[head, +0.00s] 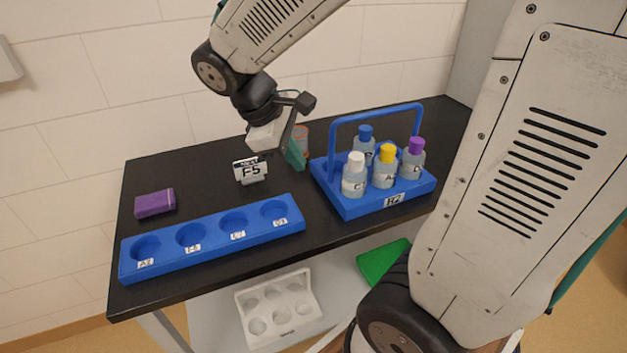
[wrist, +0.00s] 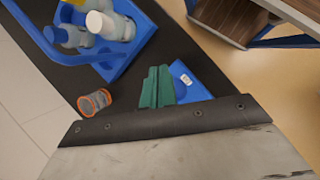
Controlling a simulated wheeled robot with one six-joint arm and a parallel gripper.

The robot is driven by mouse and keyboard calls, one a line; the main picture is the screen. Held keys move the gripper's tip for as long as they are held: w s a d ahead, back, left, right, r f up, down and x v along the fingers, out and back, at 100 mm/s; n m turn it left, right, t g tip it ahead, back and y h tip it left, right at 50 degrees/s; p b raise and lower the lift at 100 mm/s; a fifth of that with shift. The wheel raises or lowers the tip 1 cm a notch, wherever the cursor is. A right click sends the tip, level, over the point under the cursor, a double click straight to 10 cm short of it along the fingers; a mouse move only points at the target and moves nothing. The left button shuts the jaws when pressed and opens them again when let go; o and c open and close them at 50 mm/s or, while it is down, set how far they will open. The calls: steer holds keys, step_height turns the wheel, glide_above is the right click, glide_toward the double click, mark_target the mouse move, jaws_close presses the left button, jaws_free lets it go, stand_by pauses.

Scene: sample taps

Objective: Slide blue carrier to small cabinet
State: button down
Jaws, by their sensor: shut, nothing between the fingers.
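The blue carrier (head: 359,207) stands upright on the black bench at the right, with a tall loop handle and a label that seems to read H2. It holds several bottles, with white, yellow, blue and purple caps. It also shows in the wrist view (wrist: 142,38) at the upper left, partly cut off. My gripper (head: 297,158) has teal fingers, is shut and empty, and is just left of the carrier, above the bench. The fingers also show in the wrist view (wrist: 157,87), apart from the carrier. I cannot identify a small cabinet with certainty.
A blue four-hole rack (head: 210,237) lies along the front left edge. A purple box (head: 154,203), an F5 sign (head: 250,171) and an orange-rimmed jar (wrist: 95,102) are on the bench. A white rack (head: 279,307) and green item (head: 383,262) are below.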

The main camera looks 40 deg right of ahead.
steer(key=w+f+n+h, duration=0.1)
steer(key=w+f+n, duration=0.1)
steer(key=w+f, duration=0.1)
steer(key=w+f+n+h, duration=0.1)
steer(key=w+f+n, duration=0.1)
steer(key=w+f, duration=0.1)
steer(key=w+f+n+h, duration=0.2)
steer(key=w+f+n, duration=0.1)
steer(key=w, duration=0.1)
steer(key=shift+w+f+g, duration=0.1)
steer(key=shift+w+g, duration=0.2)
steer(key=shift+w, duration=0.05)
glide_toward(323, 186)
step_height(323, 186, down, 4)
steer(key=shift+a+r, duration=0.1)
steer(key=shift+a, duration=0.05)
steer(key=d, duration=0.1)
steer(key=s+d, duration=0.1)
steer(key=d, duration=0.1)
steer(key=shift+d, duration=0.15)
steer(key=shift+s+d, duration=0.15)
steer(key=shift+d, duration=0.25)
steer(key=shift+d, duration=0.1)
